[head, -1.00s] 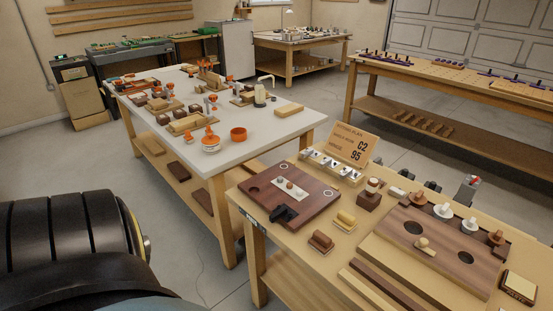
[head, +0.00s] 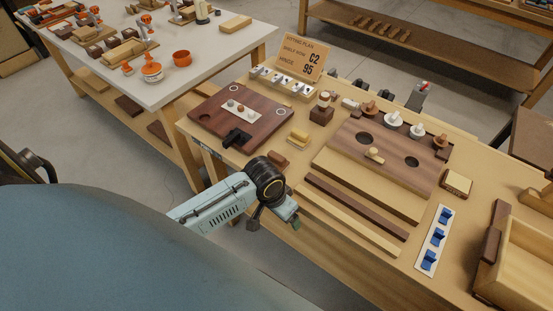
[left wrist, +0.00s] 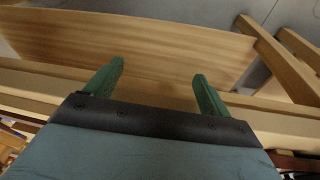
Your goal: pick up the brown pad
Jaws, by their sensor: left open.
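The brown pad (head: 278,158) is a small block lying near the front edge of the wooden bench (head: 249,166), in front of a similar yellow pad (head: 299,138). My left gripper (head: 284,218) comes in from the left, in front of the bench's front edge and nearer the camera than the brown pad. It is apart from the pad. In the left wrist view the two green fingers (left wrist: 155,88) are spread with nothing between them, facing plain wood. The pad cannot be made out in that view. My right gripper is not in view.
A dark board with a black clamp (head: 237,138) lies left of the pads. A holed brown board (head: 350,155) and long wooden strips (head: 352,207) lie to the right. A sign (head: 299,57) stands behind. A wooden box (head: 525,255) is at far right.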

